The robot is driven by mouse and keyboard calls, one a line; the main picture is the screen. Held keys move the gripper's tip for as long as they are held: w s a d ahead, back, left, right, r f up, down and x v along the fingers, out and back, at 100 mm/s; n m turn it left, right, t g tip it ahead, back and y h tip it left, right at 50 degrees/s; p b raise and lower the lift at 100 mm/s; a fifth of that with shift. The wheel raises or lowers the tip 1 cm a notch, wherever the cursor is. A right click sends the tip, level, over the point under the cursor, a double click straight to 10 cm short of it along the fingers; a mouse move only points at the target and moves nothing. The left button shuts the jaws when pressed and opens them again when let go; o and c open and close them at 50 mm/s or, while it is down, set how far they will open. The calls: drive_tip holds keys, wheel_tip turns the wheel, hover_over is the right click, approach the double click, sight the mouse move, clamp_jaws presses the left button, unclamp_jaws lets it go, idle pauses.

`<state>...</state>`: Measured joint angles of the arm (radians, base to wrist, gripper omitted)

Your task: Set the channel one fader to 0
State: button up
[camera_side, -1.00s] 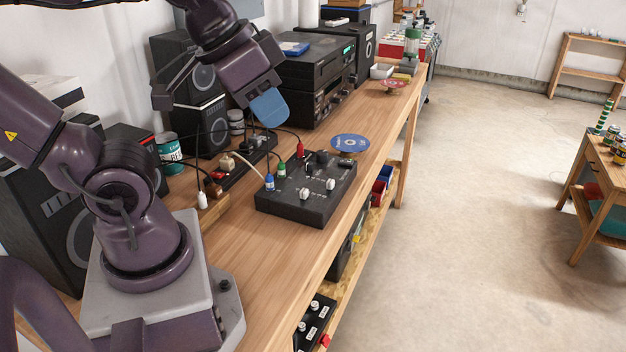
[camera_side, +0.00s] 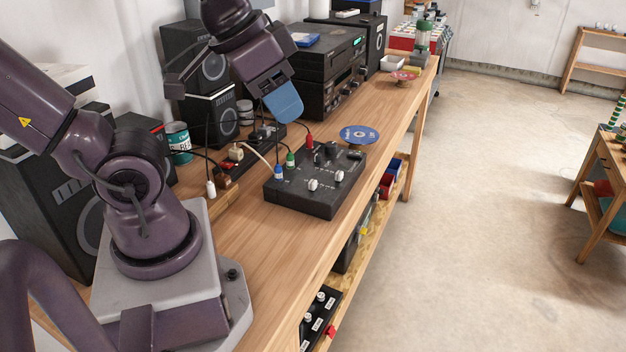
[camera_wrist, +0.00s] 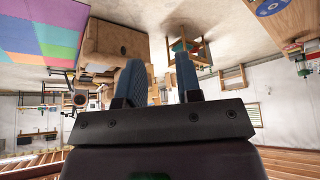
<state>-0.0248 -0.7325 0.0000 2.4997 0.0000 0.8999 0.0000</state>
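A black mixer box (camera_side: 310,196) lies on the wooden bench in the side view. Two white fader knobs, a nearer one (camera_side: 313,184) and a farther one (camera_side: 339,176), stand on its top. Which is channel one I cannot tell; the labels are too small. Blue (camera_side: 279,172), green (camera_side: 290,159) and red (camera_side: 309,142) plugs sit along its back left side. My gripper (camera_side: 284,103) hangs above and behind the box, apart from it. In the wrist view its two blue fingers (camera_wrist: 160,78) stand apart with nothing between them. The wrist view does not show the faders.
A blue disc (camera_side: 359,134) lies behind the mixer. A power strip (camera_side: 236,168) with cables is at its left. Speakers (camera_side: 209,115) and a black audio deck (camera_side: 330,62) stand along the wall. Bench space in front of the mixer is clear.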

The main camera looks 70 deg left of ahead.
drive_tip(key=shift+o, duration=0.5)
drive_tip(key=w+a+f+n+g, duration=0.4)
drive_tip(key=w+a+f, duration=0.2)
drive_tip(key=a, duration=0.3)
drive_tip(key=shift+f, duration=0.7)
drive_tip(key=n+g, duration=0.1)
drive_tip(key=n, duration=0.4)
approach(313, 181)
wheel_tip(313, 181, down, 9)
drive_tip(key=shift+w+a+f, duration=0.1)
drive_tip(key=shift+f, duration=0.1)
drive_tip(key=shift+c, duration=0.4)
clamp_jaws()
